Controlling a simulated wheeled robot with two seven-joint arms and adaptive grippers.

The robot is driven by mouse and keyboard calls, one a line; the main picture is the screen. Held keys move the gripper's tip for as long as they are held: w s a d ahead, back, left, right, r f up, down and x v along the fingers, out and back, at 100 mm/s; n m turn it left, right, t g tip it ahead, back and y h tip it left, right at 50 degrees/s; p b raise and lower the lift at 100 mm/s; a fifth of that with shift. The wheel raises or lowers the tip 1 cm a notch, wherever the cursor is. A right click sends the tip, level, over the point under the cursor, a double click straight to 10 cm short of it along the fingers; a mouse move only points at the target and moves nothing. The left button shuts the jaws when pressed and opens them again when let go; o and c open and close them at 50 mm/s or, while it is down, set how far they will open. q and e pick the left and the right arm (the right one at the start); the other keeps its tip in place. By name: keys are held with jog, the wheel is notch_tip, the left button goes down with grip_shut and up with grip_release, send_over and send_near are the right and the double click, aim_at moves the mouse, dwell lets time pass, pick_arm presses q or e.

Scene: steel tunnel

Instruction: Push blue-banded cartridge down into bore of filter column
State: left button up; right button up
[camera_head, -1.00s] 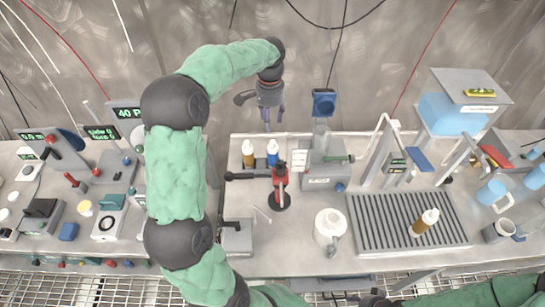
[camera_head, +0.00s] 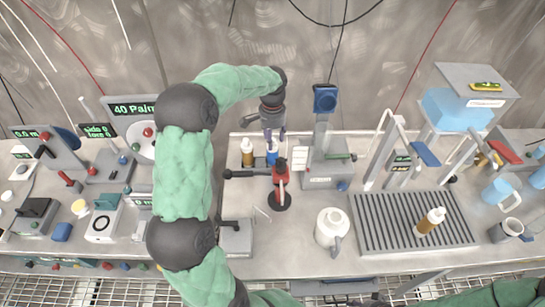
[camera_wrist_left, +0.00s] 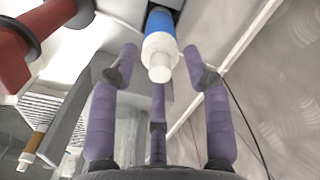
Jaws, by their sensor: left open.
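The blue-banded cartridge (camera_head: 272,158) has a blue body and a white tip. It stands at the back of the bench, just right of an amber one. In the left wrist view the cartridge (camera_wrist_left: 160,45) appears ahead of my fingers, tip toward the camera. My left gripper (camera_head: 270,134) is above it in the head view. Its purple fingers (camera_wrist_left: 160,75) are spread in the left wrist view, with nothing clearly held; I cannot tell whether they touch it. I cannot pick out the filter column or its bore with certainty. My right gripper is not seen.
The amber bottle (camera_head: 247,153) stands close on the left. A red lever device (camera_head: 281,185) is in front, and a grey apparatus with a blue top (camera_head: 324,150) stands right. A white jug (camera_head: 331,230) and slotted rack (camera_head: 400,230) are farther forward and right.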

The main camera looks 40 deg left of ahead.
pick_arm(q)
jog(key=shift+r, duration=0.1)
grip_shut()
